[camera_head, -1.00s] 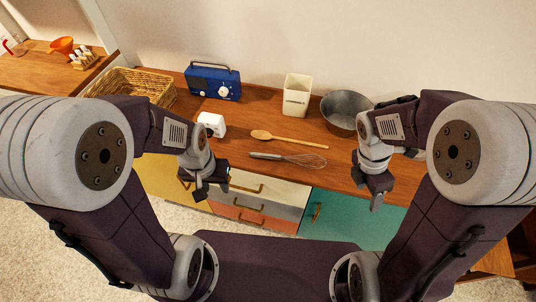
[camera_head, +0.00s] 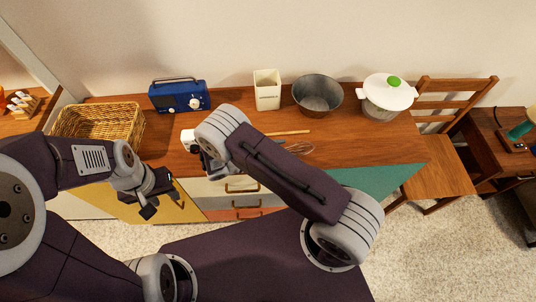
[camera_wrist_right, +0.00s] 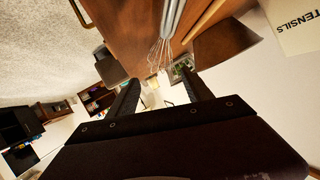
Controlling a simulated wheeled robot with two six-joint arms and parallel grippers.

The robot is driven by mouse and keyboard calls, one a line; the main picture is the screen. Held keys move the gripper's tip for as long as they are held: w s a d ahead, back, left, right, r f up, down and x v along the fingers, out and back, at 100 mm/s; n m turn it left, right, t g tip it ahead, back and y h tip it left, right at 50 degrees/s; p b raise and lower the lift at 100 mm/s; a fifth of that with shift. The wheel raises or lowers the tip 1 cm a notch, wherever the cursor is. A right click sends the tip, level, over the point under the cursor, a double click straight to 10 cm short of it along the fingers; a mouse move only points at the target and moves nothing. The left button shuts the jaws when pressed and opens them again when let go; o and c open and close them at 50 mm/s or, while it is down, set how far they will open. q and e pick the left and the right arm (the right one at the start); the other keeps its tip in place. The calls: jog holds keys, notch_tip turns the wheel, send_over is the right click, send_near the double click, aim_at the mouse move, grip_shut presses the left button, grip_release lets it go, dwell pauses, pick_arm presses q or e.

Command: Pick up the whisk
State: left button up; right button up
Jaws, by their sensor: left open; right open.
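The whisk lies on the wooden counter; in the head view its wire loops (camera_head: 301,148) show beside my right arm, which hides most of its handle. In the right wrist view the whisk (camera_wrist_right: 164,45) is at the top centre, beyond the fingers. My right gripper (camera_wrist_right: 163,93) is open and empty, apart from the whisk; in the head view it is mostly hidden behind its own arm. My left gripper (camera_head: 160,204) is open and empty, in front of the counter's front edge at the left.
A wooden spoon (camera_head: 291,132) lies behind the whisk. Along the back stand a wicker basket (camera_head: 98,123), blue radio (camera_head: 179,96), cream utensil box (camera_head: 267,90), metal bowl (camera_head: 318,95) and white pot (camera_head: 387,97). A small white object (camera_head: 188,137) is partly hidden by my right arm.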

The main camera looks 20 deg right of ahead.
aim_at(298, 147)
jog(key=shift+w+d+f+b, duration=0.15)
jog(key=shift+d+f+b, duration=0.05)
jog(key=shift+f+b, duration=0.55)
jog(key=shift+w+d+r, duration=0.1)
jog(key=shift+d, duration=1.35)
jog(key=p+x, duration=0.1)
jog(key=x, duration=0.3)
jog(key=shift+w+a, duration=0.15)
jog(key=shift+w, duration=0.05)
jog(key=shift+d+f, duration=0.35)
jog(key=shift+a, duration=0.1)
jog(key=c, duration=1.2)
jog(key=shift+o, duration=0.2)
jog(key=shift+r, duration=0.6)
notch_tip(298, 147, up, 3)
jog(key=shift+w+f, duration=0.1)
jog(key=shift+f, duration=0.05)
jog(key=shift+s+d+r, duration=0.55)
jog(key=shift+r, duration=0.1)
pick_arm(q)
jog(key=shift+f+p, duration=0.35)
jog(key=shift+f, duration=0.4)
pick_arm(e)
jog(key=s+d+r, duration=0.6)
jog(key=d, duration=0.1)
jog(key=shift+s+d, duration=0.35)
